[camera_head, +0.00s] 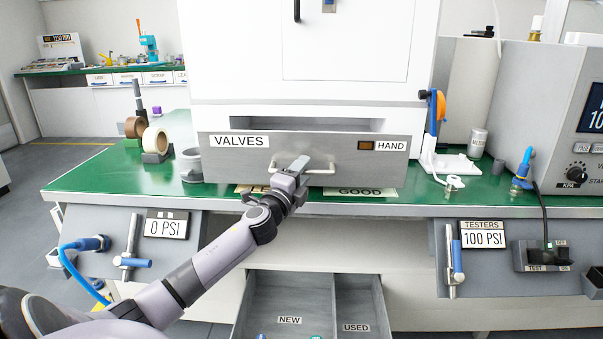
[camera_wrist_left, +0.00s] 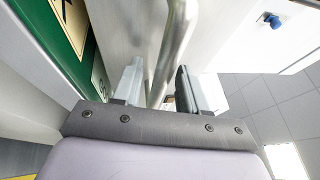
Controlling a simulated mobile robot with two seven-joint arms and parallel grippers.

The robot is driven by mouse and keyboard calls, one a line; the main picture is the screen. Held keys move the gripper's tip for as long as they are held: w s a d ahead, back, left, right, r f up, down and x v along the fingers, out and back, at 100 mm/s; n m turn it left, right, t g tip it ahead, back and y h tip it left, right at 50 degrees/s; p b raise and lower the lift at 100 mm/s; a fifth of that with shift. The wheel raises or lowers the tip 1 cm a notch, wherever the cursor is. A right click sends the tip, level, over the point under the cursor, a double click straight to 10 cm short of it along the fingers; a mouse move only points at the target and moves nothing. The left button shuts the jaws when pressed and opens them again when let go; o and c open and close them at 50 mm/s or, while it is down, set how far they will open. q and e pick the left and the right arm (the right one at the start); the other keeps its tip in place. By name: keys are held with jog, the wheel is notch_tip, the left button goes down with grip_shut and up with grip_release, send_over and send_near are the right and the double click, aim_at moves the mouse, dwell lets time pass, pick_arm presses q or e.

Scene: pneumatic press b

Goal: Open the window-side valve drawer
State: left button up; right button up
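The grey drawer marked VALVES (camera_head: 230,165) is in the white cabinet, in the middle of the head view. Its front stands forward of the cabinet, and a dark hollow shows above its top edge. A pale bar handle (camera_head: 322,170) is on the front. My left gripper (camera_head: 298,166) is at the handle's left part. In the left wrist view, the handle (camera_wrist_left: 172,45) passes between the two fingers (camera_wrist_left: 160,82). The fingers are apart, with gaps beside the bar, so the gripper looks open around it. My right gripper is not in view.
Below, an open grey drawer (camera_head: 290,287) has NEW and USED compartments. Tape rolls (camera_head: 155,140) stand left on the green bench (camera_head: 110,180). A blue-orange tool stand (camera_head: 437,120) and a grey tester (camera_head: 555,100) stand right. A HAND label is on the VALVES drawer.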

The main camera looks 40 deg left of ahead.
pick_arm(q)
jog(key=v, duration=0.7)
jog(key=shift+p, duration=0.4)
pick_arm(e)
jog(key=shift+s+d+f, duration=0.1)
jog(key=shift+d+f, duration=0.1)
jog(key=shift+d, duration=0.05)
